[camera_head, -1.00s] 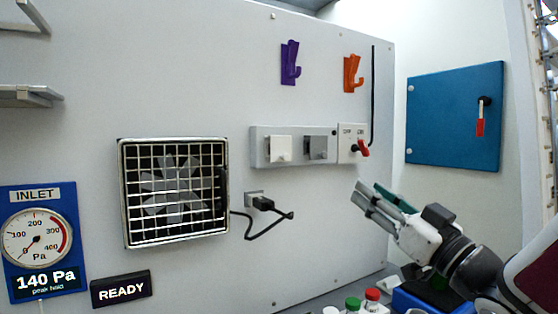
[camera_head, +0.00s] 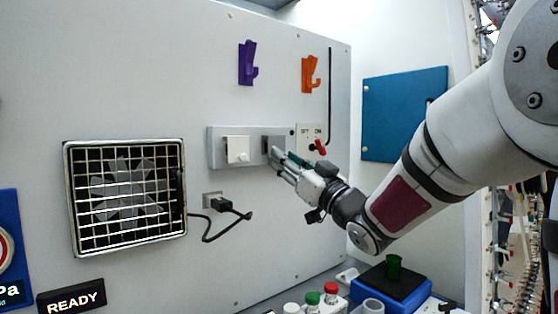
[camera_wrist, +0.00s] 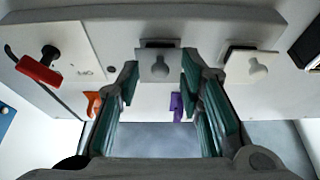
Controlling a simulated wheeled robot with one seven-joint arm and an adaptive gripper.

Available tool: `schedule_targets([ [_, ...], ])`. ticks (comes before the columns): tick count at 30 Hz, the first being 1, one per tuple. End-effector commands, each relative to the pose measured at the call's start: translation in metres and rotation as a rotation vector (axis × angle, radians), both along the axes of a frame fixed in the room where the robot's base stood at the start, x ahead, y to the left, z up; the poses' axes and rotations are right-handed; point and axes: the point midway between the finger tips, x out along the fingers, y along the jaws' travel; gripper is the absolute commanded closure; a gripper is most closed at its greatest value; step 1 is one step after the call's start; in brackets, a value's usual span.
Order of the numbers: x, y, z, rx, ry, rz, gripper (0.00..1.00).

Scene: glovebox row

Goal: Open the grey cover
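The grey cover (camera_head: 268,141) is the right one of two small covers on a light grey wall panel (camera_head: 216,133). In the wrist view the grey cover (camera_wrist: 158,67) appears squarely between my fingertips, with a rounded knob shape on its face. My gripper (camera_head: 279,160) is at the panel, partly in front of the grey cover in the head view. In the wrist view my gripper (camera_wrist: 159,78) is open, one green-padded finger on each side of the cover. I cannot tell whether the fingers touch it. The cover looks shut.
A white cover (camera_head: 237,149) sits left of the grey one. A red-handled switch (camera_head: 320,147) is close on the right. Below are a plug with a cable (camera_head: 222,205) and a fan grille (camera_head: 126,197). Orange (camera_head: 310,73) and purple hooks (camera_head: 247,62) are above.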

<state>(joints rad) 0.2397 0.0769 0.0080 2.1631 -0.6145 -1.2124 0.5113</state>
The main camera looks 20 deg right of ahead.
Motion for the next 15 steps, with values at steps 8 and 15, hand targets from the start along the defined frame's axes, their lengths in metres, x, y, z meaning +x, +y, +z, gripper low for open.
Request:
schedule_targets([
  [8, 0.0006, 0.0004, 0.0001, 0.000, 0.000, 0.000, 0.70],
  [15, 0.0005, 0.0004, 0.0000, 0.000, 0.000, 0.001, 1.00],
])
